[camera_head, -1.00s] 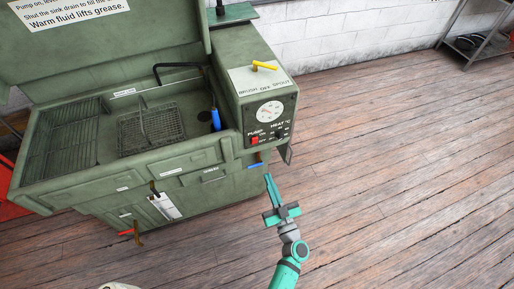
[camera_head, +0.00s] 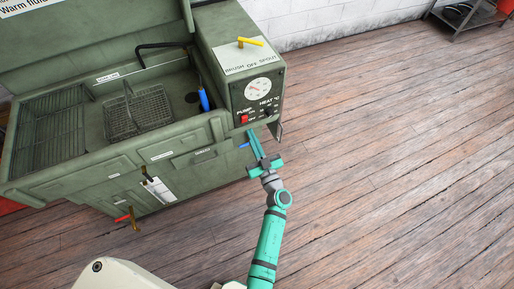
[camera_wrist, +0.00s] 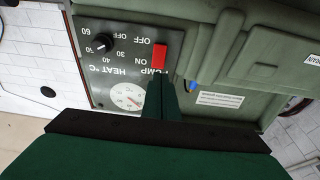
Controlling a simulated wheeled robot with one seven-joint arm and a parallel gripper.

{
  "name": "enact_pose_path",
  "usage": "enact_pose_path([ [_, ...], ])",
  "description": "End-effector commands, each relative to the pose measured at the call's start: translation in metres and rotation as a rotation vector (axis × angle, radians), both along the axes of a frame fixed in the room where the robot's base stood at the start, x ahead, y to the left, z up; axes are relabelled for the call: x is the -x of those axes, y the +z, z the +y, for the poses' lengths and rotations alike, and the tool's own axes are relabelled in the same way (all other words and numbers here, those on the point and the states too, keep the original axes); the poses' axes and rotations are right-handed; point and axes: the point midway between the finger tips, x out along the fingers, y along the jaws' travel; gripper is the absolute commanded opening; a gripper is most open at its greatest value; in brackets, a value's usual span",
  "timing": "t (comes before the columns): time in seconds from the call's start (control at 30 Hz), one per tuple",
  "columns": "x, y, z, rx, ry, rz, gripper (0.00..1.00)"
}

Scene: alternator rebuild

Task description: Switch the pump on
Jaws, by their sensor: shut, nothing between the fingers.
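The red pump switch (camera_head: 244,119) sits on the dark control panel at the front right of the green parts washer.
A heat knob (camera_wrist: 103,42) and a round gauge (camera_head: 258,89) share the panel. A yellow lever (camera_head: 250,41) stands on top. The sink holds a wire basket (camera_head: 137,115) and a blue-handled brush (camera_head: 204,100). The wooden floor (camera_head: 390,160) to the right is clear.

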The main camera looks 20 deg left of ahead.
Motion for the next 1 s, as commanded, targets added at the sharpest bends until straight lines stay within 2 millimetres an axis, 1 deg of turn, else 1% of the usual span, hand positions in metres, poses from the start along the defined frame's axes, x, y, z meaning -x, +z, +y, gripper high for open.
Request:
enact_pose_path([
  [0.1,-0.012,0.006,0.016,-0.001,0.004,-0.002,0.0],
  [0.3,-0.026,0.011,0.03,-0.001,0.001,-0.002,0.0],
  [0.47,-0.031,0.011,0.032,0.0,-0.002,0.0,0.0],
  [1.0,-0.031,0.013,0.033,0.0,-0.001,-0.001,0.0],
])
